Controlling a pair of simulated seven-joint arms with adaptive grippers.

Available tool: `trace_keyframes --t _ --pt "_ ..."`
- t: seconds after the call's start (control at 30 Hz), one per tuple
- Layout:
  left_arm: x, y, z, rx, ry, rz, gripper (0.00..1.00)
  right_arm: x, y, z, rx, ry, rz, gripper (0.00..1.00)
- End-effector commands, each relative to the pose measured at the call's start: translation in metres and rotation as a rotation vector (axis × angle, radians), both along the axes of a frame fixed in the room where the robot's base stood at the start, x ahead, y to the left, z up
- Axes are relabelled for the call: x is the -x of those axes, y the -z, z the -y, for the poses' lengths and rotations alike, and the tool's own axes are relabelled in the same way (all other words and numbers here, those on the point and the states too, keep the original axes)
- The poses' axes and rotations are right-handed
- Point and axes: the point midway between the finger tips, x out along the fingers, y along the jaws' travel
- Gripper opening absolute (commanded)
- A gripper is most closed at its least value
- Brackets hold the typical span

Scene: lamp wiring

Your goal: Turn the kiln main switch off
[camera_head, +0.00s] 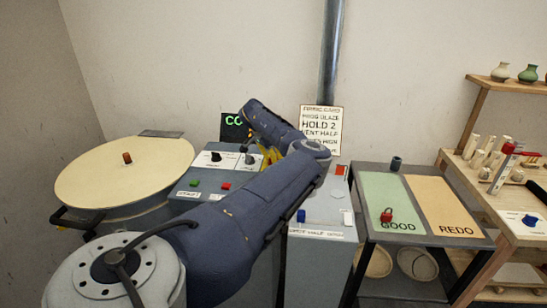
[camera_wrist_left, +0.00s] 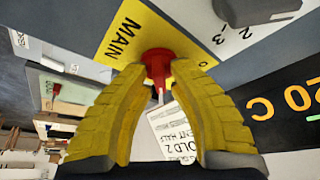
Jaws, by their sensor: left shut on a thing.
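The main switch is a red knob (camera_wrist_left: 157,60) on a yellow plate (camera_wrist_left: 122,38) marked MAIN, in the left wrist view. My left gripper (camera_wrist_left: 158,76) has its two yellow fingers closed in on the knob from both sides. In the head view a bit of the yellow fingers shows beside the kiln's control box (camera_head: 212,178), behind my left arm. The switch itself is hidden there by that arm. The knob's exact turn position cannot be told. The round kiln (camera_head: 95,180) with a cream lid stands at the left. My right gripper is not in view.
The control box carries green (camera_head: 194,182) and red (camera_head: 225,186) buttons and dark knobs close to my arm. A dark display (camera_wrist_left: 290,110) sits beside the switch. At the right are a table with GOOD (camera_head: 390,190) and REDO (camera_head: 440,195) areas and wooden shelving (camera_head: 475,125).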

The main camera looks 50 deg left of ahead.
Motion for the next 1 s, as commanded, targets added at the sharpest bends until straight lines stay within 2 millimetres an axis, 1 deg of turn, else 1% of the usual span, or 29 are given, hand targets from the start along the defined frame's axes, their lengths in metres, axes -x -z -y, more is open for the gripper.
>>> trace_keyframes --t 0.27,0.47,0.67,1.0 --pt "-0.0012 0.0011 0.0012 0.002 -0.012 0.002 0.0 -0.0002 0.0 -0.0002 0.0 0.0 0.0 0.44" --pt "-0.0017 0.0012 0.0016 0.0 -0.09 0.003 0.0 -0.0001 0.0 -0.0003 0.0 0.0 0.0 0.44" --pt "-0.0017 0.002 0.0019 0.002 -0.247 0.001 0.0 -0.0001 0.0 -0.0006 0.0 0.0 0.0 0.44" --pt "-0.0017 0.0014 0.0011 0.001 -0.571 0.004 0.0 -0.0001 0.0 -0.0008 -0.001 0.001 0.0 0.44"
